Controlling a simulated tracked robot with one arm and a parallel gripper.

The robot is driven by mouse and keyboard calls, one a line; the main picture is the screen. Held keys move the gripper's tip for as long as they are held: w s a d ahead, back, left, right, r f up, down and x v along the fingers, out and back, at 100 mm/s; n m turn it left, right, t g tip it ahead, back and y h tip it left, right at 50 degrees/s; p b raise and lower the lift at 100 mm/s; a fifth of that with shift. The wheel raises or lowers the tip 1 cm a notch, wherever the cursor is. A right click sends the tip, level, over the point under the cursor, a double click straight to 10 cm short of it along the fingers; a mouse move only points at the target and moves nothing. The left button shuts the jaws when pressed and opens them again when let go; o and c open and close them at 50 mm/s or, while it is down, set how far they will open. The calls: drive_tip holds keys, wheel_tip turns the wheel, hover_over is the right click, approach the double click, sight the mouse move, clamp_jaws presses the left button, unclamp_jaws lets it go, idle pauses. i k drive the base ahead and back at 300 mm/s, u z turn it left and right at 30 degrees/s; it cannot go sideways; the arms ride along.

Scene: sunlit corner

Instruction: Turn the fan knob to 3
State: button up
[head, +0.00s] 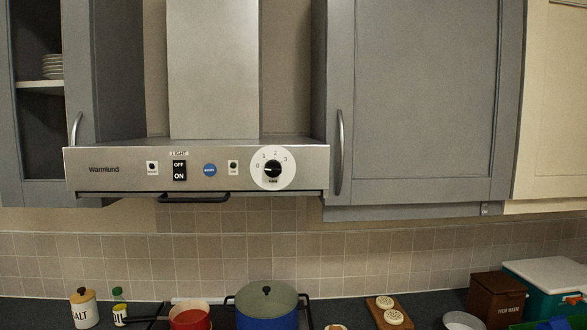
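The fan knob (272,169) is a small black knob on a round white dial (288,178) at the right of the range hood's front panel (120,171). The dial carries the marks 0, 1, 2 and 3 around its upper part, with 3 at the upper right. My gripper is not in view.
The panel also has a LIGHT switch (179,170), a blue round badge (210,170) and two small switches. A bar handle (193,198) hangs below. Grey cabinets (425,100) flank the hood. Below stand a blue pot (266,316) and red pan (190,318).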

sight(273, 168)
drive_tip(key=z, duration=0.1)
drive_tip(key=i, duration=1)
drive_tip(key=u, duration=0.2)
